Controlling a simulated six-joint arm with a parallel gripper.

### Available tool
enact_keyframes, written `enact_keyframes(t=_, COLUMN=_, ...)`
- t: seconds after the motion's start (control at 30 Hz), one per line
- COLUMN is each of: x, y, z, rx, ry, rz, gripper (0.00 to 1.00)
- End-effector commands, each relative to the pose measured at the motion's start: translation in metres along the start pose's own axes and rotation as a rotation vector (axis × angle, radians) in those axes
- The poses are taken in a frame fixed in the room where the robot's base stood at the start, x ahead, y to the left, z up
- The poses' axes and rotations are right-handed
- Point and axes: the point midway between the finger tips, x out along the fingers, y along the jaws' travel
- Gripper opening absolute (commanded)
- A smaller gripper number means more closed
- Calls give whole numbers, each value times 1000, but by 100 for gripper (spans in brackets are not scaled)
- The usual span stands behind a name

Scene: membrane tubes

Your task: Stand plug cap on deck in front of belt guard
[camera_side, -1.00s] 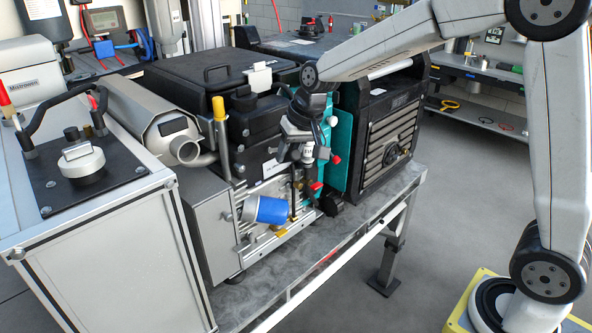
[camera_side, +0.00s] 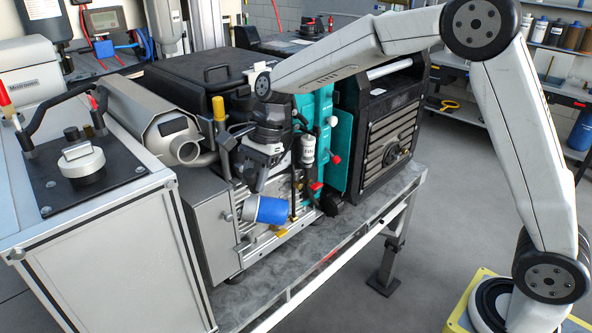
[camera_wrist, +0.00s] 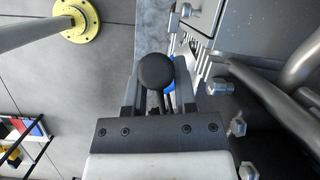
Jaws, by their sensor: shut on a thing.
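My gripper (camera_side: 250,172) is shut on a black round-topped piece, which I take as the plug cap; it sits between the fingers in the wrist view (camera_wrist: 156,71). In the side view the gripper is above and behind the blue cylinder, close to the yellow-handled rod, and the cap is hard to make out there. The grey mottled deck (camera_side: 285,262) runs along the front of the machine below. The teal upright panel (camera_side: 340,150), likely the belt guard, stands right of my gripper, beside the black grilled unit.
The blue cylinder (camera_side: 266,210) juts out below my gripper. The yellow-handled rod (camera_side: 220,130) stands just left. A white-labelled cylinder (camera_side: 308,150) and red-handled fittings (camera_side: 316,186) are to the right. The deck's front strip is mostly bare.

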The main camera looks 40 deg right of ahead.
Motion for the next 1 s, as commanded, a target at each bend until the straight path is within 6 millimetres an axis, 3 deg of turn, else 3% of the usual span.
enact_keyframes(t=0.2, x=16, y=-4, z=23, rx=283, ry=-145, rz=-70, gripper=0)
enact_keyframes(t=0.43, x=29, y=-7, z=43, rx=484, ry=-259, rz=-156, gripper=0)
enact_keyframes(t=1.0, x=40, y=-10, z=58, rx=616, ry=-339, rz=-232, gripper=0)
